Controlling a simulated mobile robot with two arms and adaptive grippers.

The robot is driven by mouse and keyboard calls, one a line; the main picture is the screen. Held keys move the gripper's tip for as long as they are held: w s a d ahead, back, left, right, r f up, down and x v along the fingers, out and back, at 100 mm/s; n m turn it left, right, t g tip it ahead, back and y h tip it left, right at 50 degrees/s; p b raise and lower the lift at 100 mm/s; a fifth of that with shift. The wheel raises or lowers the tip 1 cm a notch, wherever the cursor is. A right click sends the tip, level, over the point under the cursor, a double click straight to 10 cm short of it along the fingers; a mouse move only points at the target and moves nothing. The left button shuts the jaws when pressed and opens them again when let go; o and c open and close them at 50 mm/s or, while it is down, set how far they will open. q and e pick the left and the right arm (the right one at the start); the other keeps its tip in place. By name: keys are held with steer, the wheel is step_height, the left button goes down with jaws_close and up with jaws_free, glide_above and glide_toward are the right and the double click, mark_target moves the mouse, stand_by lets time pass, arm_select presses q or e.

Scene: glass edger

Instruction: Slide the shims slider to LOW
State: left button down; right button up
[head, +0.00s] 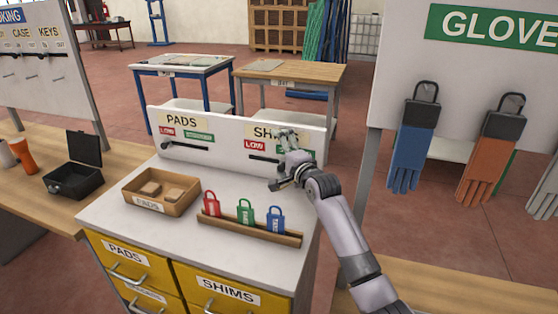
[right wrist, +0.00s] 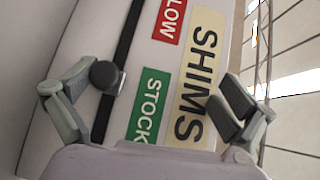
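The SHIMS slider is a black track (head: 263,158) on the upright white panel, under the SHIMS sign (head: 268,131) and the red LOW label (head: 254,144). In the right wrist view its round dark knob (right wrist: 105,75) sits on the track (right wrist: 126,38), beside the LOW-side end of the green STOCK label (right wrist: 148,105). The red LOW label (right wrist: 170,18) lies further up. My right gripper (head: 280,160) is at the panel, its fingers apart; the knob is close to the left finger in the wrist view (right wrist: 155,95). In the head view the gripper hides the knob. My left gripper is out of view.
A PADS slider (head: 185,146) is on the same panel, to the left. On the cabinet top (head: 185,215) are a wooden PADS tray (head: 138,203) and a rack (head: 268,231) of red, green and blue padlock-shaped tags. A glove board (head: 400,60) stands at the right.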

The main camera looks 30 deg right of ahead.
steer(key=shift+d+r, duration=0.2)
steer(key=shift+r, duration=0.45)
steer(key=shift+s+a+r, duration=0.3)
steer(key=shift+s+r, duration=0.15)
steer(key=shift+s, duration=0.25)
steer(key=shift+c, duration=1.4)
steer(key=shift+s+d+f+p, duration=0.15)
steer(key=shift+s+f+p, duration=0.15)
steer(key=shift+s+p, duration=0.45)
steer(key=c, duration=0.3)
steer(key=shift+s+p, duration=0.7)
steer(key=shift+s, duration=0.05)
steer(key=shift+c, duration=0.5)
steer(key=s, duration=0.1)
steer(key=s+a, duration=0.1)
steer(key=s+r+p, duration=0.1)
steer(key=shift+s+a, duration=0.15)
steer(key=shift+a, duration=0.25)
steer(key=shift+c, duration=1.1)
steer(key=s+f+p, duration=0.1)
steer(key=s+p, duration=0.2)
steer(key=s, duration=0.4)
steer(key=shift+s+p, duration=0.3)
steer(key=shift+p, duration=0.05)
